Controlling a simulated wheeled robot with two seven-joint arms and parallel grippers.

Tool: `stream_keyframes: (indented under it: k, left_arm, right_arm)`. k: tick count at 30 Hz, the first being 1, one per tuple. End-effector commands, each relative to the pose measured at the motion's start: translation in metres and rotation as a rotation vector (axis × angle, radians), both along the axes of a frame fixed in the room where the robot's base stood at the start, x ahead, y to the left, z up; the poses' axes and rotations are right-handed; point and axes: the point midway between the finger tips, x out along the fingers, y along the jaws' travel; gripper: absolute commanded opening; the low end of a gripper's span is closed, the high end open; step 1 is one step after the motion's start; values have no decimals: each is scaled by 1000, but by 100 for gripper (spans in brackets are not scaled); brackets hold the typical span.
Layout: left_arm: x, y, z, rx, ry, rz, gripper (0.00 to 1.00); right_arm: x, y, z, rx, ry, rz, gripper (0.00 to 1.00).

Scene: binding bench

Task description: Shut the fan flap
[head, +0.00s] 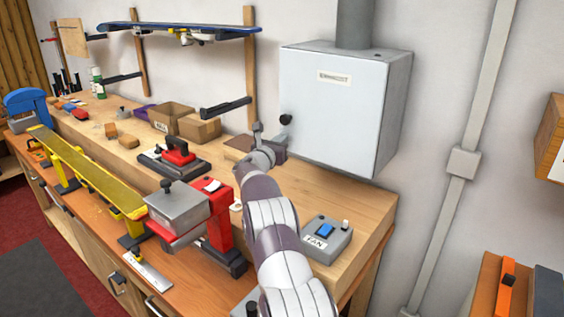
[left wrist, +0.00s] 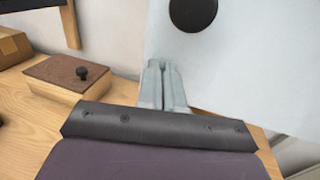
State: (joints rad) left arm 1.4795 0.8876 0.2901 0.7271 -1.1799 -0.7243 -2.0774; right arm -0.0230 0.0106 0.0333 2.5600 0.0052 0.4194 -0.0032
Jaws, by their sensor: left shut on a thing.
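The white wall box (head: 332,105) has a label and a black knob (head: 286,119) at the lower left of its front. I take this front to be the flap; it looks flush with the box. My left gripper (head: 257,129) is shut, just left of and slightly below the knob. In the left wrist view its pale fingers (left wrist: 162,82) are close together in front of the white panel (left wrist: 245,70), below the black knob (left wrist: 193,10). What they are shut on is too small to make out. The fingers look apart from the knob. My right gripper is not in view.
A grey FAN box (head: 312,247) with a blue switch (head: 325,230) stands beside my left arm. A red and grey press (head: 215,222) and a black and red tool (head: 178,152) are nearby. Cardboard boxes (head: 199,128) stand behind. A brown-topped box (left wrist: 75,75) is left of the fingers.

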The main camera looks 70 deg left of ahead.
Motion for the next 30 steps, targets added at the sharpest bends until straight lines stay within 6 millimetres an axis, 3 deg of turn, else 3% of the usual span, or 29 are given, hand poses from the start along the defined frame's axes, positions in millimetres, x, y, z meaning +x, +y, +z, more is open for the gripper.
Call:
stream_keyframes:
  k: [19,23,30]
  left_arm:
    - [-7,-3,14,23,-11,7,0]
    - [-21,-17,9,17,-8,8,0]
    - [-62,-60,3,9,-6,11,0]
  right_arm:
    - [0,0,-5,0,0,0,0]
    - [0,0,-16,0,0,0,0]
    - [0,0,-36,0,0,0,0]
